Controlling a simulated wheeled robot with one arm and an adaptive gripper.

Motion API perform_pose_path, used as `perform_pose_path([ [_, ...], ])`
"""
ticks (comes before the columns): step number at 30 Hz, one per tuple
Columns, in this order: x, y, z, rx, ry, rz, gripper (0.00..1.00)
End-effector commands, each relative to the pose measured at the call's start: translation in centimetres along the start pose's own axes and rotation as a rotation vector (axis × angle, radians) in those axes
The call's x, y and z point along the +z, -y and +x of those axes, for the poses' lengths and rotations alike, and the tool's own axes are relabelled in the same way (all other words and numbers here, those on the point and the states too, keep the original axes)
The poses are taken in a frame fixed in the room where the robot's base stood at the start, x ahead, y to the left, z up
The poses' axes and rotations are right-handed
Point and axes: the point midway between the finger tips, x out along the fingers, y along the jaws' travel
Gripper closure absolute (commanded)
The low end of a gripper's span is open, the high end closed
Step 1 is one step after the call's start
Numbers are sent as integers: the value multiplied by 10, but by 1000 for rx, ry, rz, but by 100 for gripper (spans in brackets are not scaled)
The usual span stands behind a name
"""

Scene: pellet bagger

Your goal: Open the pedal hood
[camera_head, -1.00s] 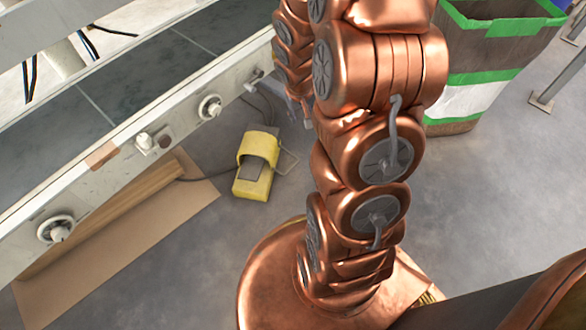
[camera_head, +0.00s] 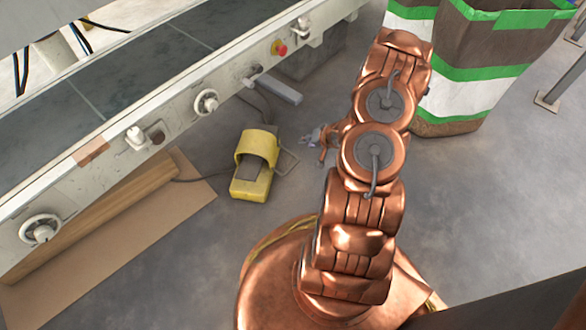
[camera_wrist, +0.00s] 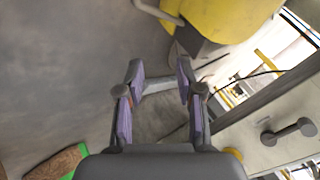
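The yellow foot pedal (camera_head: 250,187) sits on the grey floor below the conveyor in the head view. Its rounded yellow hood (camera_head: 257,146) covers the far end, and the grey pedal plate shows under its front edge. A thin metal bar (camera_head: 288,160) stands out at its right side. In the wrist view the yellow hood (camera_wrist: 225,15) shows at the top, cut off by the frame edge. My gripper (camera_wrist: 158,72) is open and empty, with its two purple-padded fingers apart. In the head view my gripper (camera_head: 312,138) is small, right of the pedal and apart from it.
The conveyor frame (camera_head: 180,115) with knobs and a red button (camera_head: 281,48) runs along the left above the pedal. A tall green-taped bin (camera_head: 470,75) stands at upper right.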

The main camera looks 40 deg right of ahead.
Motion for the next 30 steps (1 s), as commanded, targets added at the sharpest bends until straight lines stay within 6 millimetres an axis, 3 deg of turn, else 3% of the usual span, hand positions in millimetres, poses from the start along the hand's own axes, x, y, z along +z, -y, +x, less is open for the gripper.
perform_pose_path([
  [1,10,-11,10,-35,-11,39,63],
  [7,42,-29,30,-199,-62,192,63],
  [18,96,-46,36,-509,-157,487,63],
  [24,112,-46,31,-608,-184,578,63],
  [30,113,-44,33,-632,-189,598,63],
])
